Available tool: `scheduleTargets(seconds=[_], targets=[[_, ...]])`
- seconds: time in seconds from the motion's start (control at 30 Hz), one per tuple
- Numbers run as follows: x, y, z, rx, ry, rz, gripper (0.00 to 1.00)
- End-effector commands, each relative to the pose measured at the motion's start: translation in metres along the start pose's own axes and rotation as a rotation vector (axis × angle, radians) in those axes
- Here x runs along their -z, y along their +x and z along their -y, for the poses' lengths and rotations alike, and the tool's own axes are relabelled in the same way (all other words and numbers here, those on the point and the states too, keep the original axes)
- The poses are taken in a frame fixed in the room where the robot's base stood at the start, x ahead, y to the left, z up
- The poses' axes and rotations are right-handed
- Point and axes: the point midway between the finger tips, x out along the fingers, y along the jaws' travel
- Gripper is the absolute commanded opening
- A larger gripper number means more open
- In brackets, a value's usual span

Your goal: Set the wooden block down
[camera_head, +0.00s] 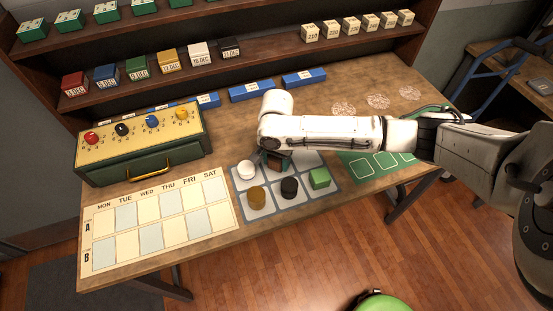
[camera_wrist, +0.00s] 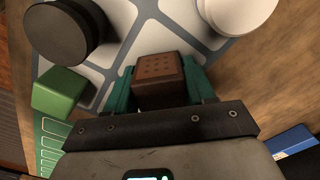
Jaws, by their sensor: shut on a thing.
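A brown wooden block (camera_wrist: 160,78) with small dark dots on its top sits between the two teal fingers of my gripper (camera_wrist: 160,92) in the wrist view. My gripper is shut on it. In the head view the block (camera_head: 279,162) is partly hidden under my wrist, at the back middle of a grey mat with pale squares (camera_head: 262,212). I cannot tell whether the block touches the mat.
On the mat stand a white round piece (camera_head: 247,169), a brown-gold cylinder (camera_head: 256,196), a black cylinder (camera_head: 289,188) and a green cube (camera_head: 319,178). A green box with knobs (camera_head: 145,148), a weekday chart (camera_head: 158,222) and a green card (camera_head: 365,166) lie around it.

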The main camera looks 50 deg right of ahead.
Motion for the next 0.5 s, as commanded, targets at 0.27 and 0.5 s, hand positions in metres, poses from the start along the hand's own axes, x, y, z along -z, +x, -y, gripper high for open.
scheduleTargets(seconds=[0.27, 0.5], targets=[[-0.0001, 0.0059, 0.0000, 0.001, 0.000, 0.000, 0.23], [-0.0002, 0.0084, -0.0001, 0.000, 0.000, 0.000, 0.60]])
